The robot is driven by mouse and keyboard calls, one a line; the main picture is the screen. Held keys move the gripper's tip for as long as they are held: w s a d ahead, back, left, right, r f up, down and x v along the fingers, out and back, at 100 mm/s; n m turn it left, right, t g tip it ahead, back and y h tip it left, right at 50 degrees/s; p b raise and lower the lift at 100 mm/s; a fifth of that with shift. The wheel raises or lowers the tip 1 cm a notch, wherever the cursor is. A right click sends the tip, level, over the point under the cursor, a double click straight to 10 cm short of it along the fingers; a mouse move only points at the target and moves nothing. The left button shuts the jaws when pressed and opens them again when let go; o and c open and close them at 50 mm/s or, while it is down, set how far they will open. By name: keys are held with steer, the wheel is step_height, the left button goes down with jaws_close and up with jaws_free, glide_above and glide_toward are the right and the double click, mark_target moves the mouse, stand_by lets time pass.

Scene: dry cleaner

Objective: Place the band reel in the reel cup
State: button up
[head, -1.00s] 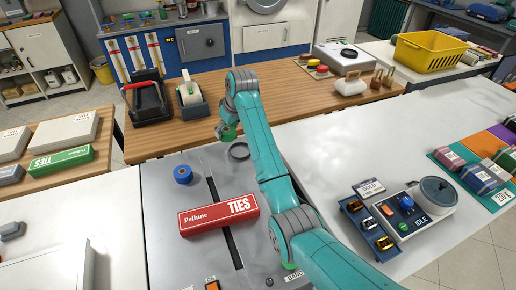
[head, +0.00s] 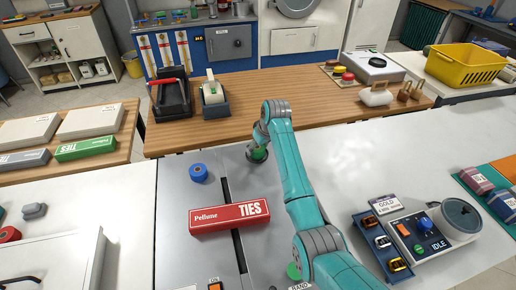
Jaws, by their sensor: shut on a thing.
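My gripper (head: 258,148) points down at the back right of the grey machine top (head: 175,240). It is shut on a small green reel (head: 259,155), seen only in part below the fingers. The reel is at the dark round reel cup, which the gripper and reel now mostly hide. I cannot tell whether the reel sits inside the cup or just above it. A blue reel (head: 199,172) stands apart to the left on the same top.
A red TIES box (head: 229,216) lies across the slot of the machine top, left of my arm. A control box (head: 416,232) with a rack stands at right.

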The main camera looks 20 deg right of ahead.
steer(key=shift+f, duration=0.4)
steer(key=shift+f, duration=0.1)
steer(key=o, duration=1.2)
steer(key=shift+c, duration=0.2)
steer(key=v, duration=1.2)
steer(key=shift+s, duration=0.1)
